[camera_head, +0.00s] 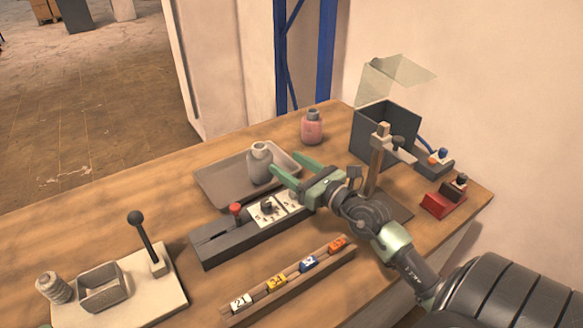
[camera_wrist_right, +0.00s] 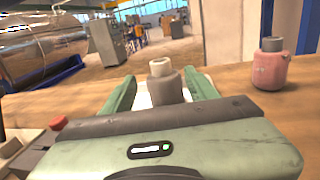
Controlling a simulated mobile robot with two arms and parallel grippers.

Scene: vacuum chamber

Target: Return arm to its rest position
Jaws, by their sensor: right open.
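My right gripper (camera_head: 286,178) is open above the back of the wooden table (camera_head: 150,222). Its green fingers reach toward a grey bottle (camera_head: 259,164) on a grey tray (camera_head: 215,184). In the right wrist view the grey bottle (camera_wrist_right: 166,84) appears between the two spread fingers. Whether the fingers touch it I cannot tell. The right arm comes in from the lower right, over the table.
A control box (camera_head: 225,240) with a red knob lies under the gripper. In front is a rack of numbered blocks (camera_head: 290,280). A pink bottle (camera_head: 312,128), an open dark box (camera_head: 385,133), a stand (camera_head: 376,165) and a red block (camera_head: 437,206) are around. A lever plate (camera_head: 150,285) is left.

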